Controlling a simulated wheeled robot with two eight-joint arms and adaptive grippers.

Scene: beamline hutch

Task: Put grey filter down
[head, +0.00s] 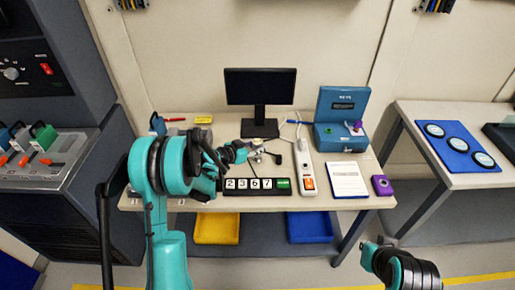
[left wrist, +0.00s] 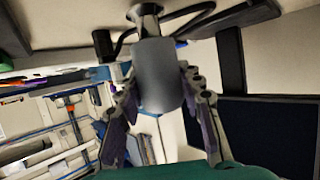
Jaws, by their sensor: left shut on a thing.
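My left gripper (head: 256,152) is over the middle of the table, just in front of the monitor's foot. In the left wrist view its two fingers (left wrist: 160,112) stand on either side of a smooth grey piece, which looks like the grey filter (left wrist: 160,75), and are shut on it. The filter's far end lies close to a dark round metal part (left wrist: 146,12). I cannot tell whether they touch. In the head view the filter is too small and covered to make out clearly.
A monitor (head: 260,87) stands behind the gripper. A number display (head: 243,186), a power strip (head: 305,170), a white sheet (head: 347,179), a purple box (head: 382,185) and an open blue case (head: 340,137) crowd the table. A blue mat (head: 452,158) lies on the right table.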

